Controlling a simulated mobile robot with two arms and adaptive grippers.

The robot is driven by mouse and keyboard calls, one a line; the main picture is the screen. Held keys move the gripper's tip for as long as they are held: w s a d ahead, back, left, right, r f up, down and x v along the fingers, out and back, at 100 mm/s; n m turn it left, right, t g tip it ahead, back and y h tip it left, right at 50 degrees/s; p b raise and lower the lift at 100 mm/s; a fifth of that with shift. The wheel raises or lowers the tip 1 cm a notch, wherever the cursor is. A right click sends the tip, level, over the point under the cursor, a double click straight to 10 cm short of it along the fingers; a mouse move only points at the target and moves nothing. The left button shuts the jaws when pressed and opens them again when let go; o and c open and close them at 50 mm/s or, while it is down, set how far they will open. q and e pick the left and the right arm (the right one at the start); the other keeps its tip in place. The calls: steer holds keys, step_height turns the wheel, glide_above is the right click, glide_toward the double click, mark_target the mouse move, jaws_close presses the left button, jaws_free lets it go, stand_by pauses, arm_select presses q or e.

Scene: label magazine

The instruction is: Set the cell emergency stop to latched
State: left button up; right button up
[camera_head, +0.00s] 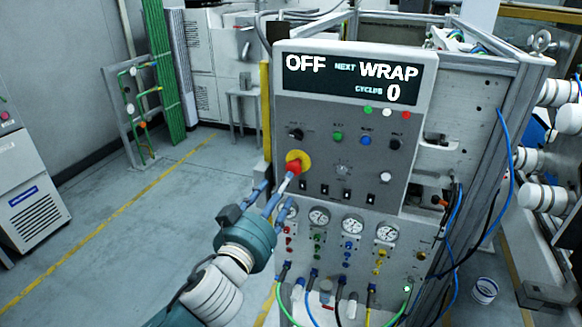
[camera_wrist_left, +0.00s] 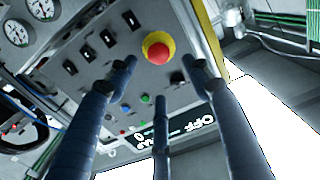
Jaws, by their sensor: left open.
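The emergency stop (camera_head: 293,166) is a red mushroom button on a yellow collar, at the left edge of the grey control panel (camera_head: 318,138). In the left wrist view the button (camera_wrist_left: 157,51) faces the camera, above centre, beyond the fingertips. My left gripper (camera_head: 276,186) is just in front of and below the button in the head view, and one fingertip overlaps it there. In the left wrist view the gripper (camera_wrist_left: 160,66) has its fingers spread and nothing between them. I cannot tell whether a finger touches the button. My right gripper is not in view.
The display (camera_head: 345,78) reads OFF, NEXT WRAP, CYCLES 0. Small knobs, coloured buttons and black switches (camera_head: 347,194) sit close to the stop. Gauges (camera_head: 353,223) and hoses are below. The floor (camera_head: 165,215) left of the machine is clear.

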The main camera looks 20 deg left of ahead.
mark_target(292, 170)
arm_select(q)
steer(key=w+p, duration=0.2)
steer(key=w, duration=0.7)
steer(key=shift+w+d+p, duration=0.1)
steer(key=shift+d+p, duration=0.05)
steer(key=shift+p, duration=0.15)
